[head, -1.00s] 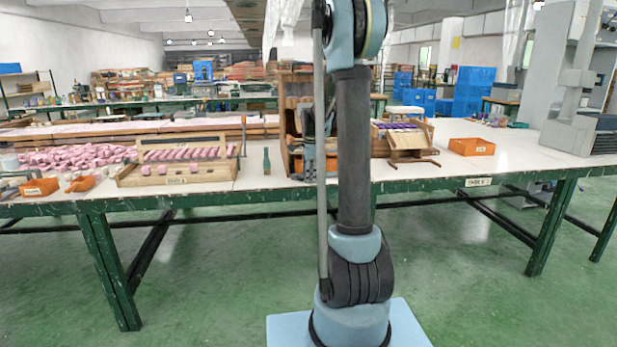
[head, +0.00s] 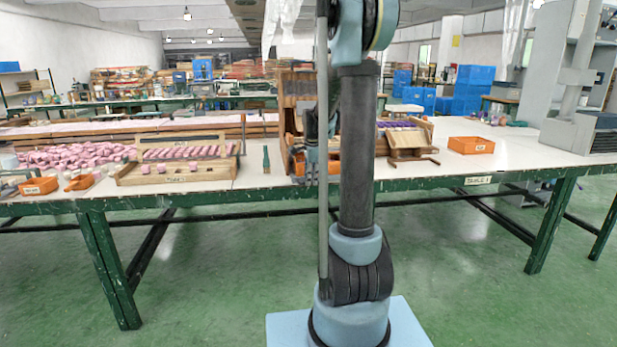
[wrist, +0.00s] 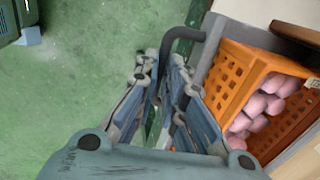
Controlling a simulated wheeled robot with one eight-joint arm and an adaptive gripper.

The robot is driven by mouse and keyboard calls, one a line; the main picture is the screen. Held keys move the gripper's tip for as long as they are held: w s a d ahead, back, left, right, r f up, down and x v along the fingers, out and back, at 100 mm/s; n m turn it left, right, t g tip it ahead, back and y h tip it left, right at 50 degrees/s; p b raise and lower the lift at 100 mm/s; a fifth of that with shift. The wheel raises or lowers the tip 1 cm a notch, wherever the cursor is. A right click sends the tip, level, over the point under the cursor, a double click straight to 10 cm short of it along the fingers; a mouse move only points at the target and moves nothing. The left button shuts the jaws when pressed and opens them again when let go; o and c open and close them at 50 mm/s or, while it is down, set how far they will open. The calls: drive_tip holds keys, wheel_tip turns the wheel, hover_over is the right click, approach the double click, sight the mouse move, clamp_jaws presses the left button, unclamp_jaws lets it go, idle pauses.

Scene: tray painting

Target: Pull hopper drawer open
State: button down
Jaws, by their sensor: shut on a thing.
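The hopper is a wooden cabinet (head: 296,88) on the table, partly hidden behind my arm in the head view. Its orange slatted drawer (wrist: 232,82) holds several pink pieces in the wrist view. The drawer stands out from the cabinet, and its orange side (head: 298,164) shows low at the hopper's front in the head view. A dark curved handle (wrist: 184,34) is at the drawer's grey front. My gripper (wrist: 163,68) is shut on this handle, its fingertips around the handle's near end. In the head view, my gripper (head: 312,168) is partly hidden by my arm.
A wooden tray with pink pieces (head: 180,178) stands to the left, beside a green-handled tool (head: 266,160). A wooden stand (head: 408,142) and an orange bin (head: 471,145) are to the right. Green floor lies open before the table (head: 480,182).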

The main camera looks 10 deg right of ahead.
drive_tip(key=s, duration=1.3)
drive_tip(key=shift+s, duration=0.35)
drive_tip(key=c, duration=1.7)
unclamp_jaws()
drive_tip(key=shift+r, duration=0.1)
drive_tip(key=shift+s+r, duration=0.35)
drive_tip(key=shift+r, duration=1.6)
drive_tip(key=shift+s+r, duration=0.35)
drive_tip(key=shift+r, duration=1.55)
drive_tip(key=shift+s+r, duration=0.35)
drive_tip(key=shift+r, duration=1.6)
